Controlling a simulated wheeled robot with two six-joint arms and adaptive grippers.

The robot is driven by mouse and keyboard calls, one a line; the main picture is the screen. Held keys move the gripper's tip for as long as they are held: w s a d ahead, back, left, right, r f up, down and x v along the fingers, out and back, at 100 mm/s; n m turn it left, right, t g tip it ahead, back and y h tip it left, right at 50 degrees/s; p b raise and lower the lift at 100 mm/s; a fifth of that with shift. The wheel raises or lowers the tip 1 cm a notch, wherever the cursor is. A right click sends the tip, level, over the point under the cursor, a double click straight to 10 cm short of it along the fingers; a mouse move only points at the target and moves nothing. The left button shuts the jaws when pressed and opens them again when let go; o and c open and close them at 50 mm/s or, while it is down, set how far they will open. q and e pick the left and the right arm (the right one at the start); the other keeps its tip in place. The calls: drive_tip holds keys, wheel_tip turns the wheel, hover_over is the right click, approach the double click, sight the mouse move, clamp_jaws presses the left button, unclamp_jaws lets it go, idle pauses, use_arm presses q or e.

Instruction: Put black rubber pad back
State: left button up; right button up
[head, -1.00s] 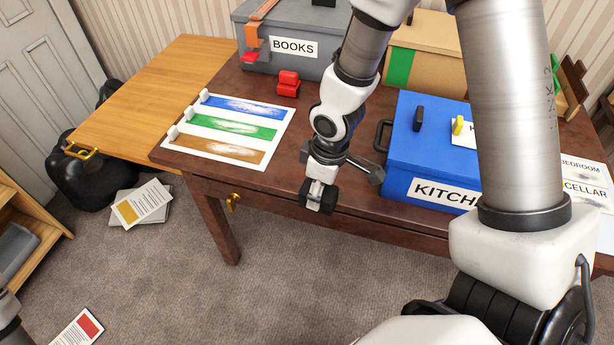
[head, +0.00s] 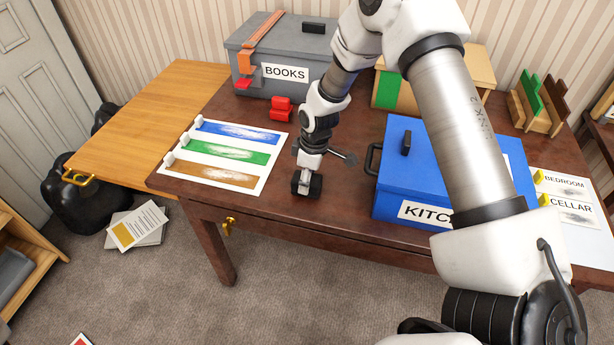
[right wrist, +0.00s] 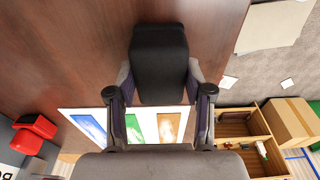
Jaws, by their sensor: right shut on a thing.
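My right gripper (head: 306,185) is low at the table's front edge, between the color-striped sheet and the blue box. In the right wrist view, the black rubber pad (right wrist: 160,60) is a dark block between the two fingers (right wrist: 160,98), which are shut on its sides. In the head view the pad (head: 315,186) shows only as a small dark shape at the fingertips. I cannot tell whether it touches the table. My left gripper is not in view.
The dark wooden table (head: 345,215) carries a white sheet (head: 258,185) with blue, green and brown stripes, a red object (head: 281,108), a grey BOOKS box (head: 255,75), a blue KITCHEN box (head: 395,185) and a BEDROOM/CELLAR sheet (head: 588,250). Bare table lies around my right gripper.

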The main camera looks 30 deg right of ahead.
sight(313, 179)
drive_tip(key=shift+f, duration=0.35)
drive_tip(key=o, duration=1)
drive_tip(key=r, duration=0.8)
drive_tip(key=s+d+r, duration=0.1)
drive_tip(key=r, duration=0.3)
drive_tip(key=shift+r+b, duration=0.2)
drive_tip(key=shift+b, duration=0.1)
